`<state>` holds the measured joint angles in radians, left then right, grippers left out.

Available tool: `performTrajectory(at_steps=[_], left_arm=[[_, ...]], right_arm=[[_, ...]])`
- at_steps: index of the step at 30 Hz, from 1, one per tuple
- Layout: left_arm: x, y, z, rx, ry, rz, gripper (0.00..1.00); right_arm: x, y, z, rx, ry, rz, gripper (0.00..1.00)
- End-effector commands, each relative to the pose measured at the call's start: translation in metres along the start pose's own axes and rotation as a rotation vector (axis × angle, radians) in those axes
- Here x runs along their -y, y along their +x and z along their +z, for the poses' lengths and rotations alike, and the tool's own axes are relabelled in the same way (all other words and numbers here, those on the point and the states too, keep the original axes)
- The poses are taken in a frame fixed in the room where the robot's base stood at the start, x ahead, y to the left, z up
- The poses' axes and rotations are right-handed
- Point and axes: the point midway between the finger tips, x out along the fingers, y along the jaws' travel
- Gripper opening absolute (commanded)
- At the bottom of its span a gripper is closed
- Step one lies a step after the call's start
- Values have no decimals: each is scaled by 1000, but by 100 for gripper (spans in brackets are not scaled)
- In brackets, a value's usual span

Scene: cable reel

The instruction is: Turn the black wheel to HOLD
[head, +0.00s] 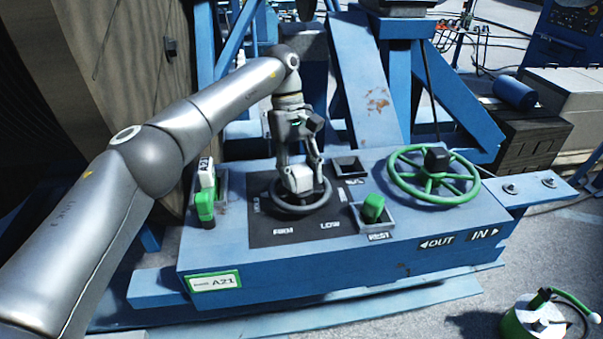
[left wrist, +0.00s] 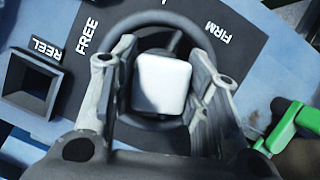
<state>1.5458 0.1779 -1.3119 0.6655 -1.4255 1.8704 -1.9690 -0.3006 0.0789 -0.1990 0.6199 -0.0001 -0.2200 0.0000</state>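The black wheel (head: 300,207) lies flat on a dark panel on top of the blue control box (head: 240,262), with a pale square hub (head: 300,179) in its middle. FREE and FIRM labels show beside it in the left wrist view (left wrist: 150,122); FIRM and LOW read in the head view. I cannot make out HOLD. My left gripper (head: 300,168) points down over the hub. In the left wrist view its fingers stand on either side of the pale hub (left wrist: 162,84); whether both press on it is unclear. My right gripper is not in view.
A larger green handwheel (head: 433,178) stands right of the black wheel. A green lever (head: 372,207) sits in a socket marked REST. An empty square socket (head: 348,166) lies behind it. A green-and-white handle (head: 205,195) is at left. A green canister (head: 535,320) stands front right.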

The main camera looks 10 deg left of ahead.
Motion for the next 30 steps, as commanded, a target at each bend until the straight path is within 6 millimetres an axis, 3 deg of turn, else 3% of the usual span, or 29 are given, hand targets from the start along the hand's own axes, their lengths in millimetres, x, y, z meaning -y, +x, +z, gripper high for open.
performTrajectory(at_steps=[3,14,30], left_arm=[[0,0,0,1,-1,0,61],[0,-2,2,2,-4,-1,61],[-1,-83,34,1,-4,-1,61]], right_arm=[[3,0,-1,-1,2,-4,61],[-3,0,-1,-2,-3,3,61],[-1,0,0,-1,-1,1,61]])
